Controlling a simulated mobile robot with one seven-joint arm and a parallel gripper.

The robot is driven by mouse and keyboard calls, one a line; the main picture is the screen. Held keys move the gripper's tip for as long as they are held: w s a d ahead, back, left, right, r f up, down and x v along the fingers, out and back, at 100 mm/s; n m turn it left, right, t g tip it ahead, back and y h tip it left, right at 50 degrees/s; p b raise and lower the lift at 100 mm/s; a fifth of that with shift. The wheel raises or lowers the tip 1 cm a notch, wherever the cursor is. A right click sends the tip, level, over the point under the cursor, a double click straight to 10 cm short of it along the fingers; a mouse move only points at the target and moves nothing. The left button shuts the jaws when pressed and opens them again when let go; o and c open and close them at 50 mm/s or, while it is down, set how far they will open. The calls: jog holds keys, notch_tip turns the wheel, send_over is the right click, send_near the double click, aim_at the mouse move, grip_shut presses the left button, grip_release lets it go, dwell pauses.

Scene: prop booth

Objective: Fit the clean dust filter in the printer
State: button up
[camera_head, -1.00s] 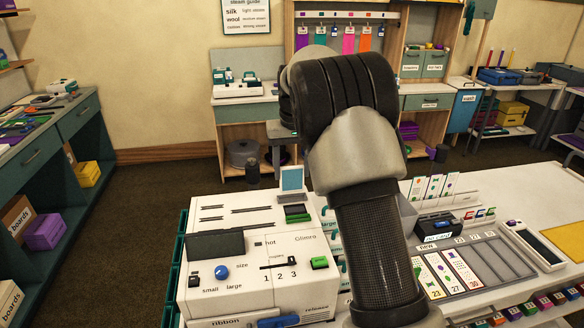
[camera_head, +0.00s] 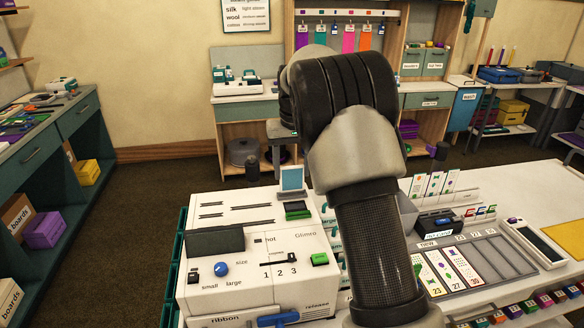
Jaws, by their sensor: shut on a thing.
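The printer (camera_head: 255,290) is a white box marked "Glimro" at the lower middle. Its front has a blue size knob (camera_head: 221,269), a dark panel (camera_head: 216,239), a 1-2-3 slider and a green button (camera_head: 319,259). Slots and a green block (camera_head: 297,210) show on its top, and a pale blue panel in a white frame (camera_head: 291,178) stands near its back edge. At the bottom is a blue handle (camera_head: 277,319) by the words "ribbon" and "release". My arm rises in front of the printer's right side. My gripper and anything in it are out of sight. I cannot make out a dust filter.
A white counter to the right holds a tray of cards (camera_head: 480,262), upright cards (camera_head: 433,184), a dark device (camera_head: 437,222) and a yellow mat (camera_head: 565,239). A bench (camera_head: 62,125) runs along the left, with open brown floor (camera_head: 125,215) between it and the printer.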

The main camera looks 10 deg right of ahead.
aim_at(292, 190)
jog(key=shift+f+b, duration=1.45)
jog(key=shift+f, duration=1.25)
jog(key=o, duration=0.8)
jog(key=shift+c, duration=0.2)
jog(key=shift+r, duration=0.15)
notch_tip(292, 190, up, 17)
jog(key=s+p, duration=0.1)
jog(key=s, duration=0.1)
jog(key=shift+s+p, duration=0.3)
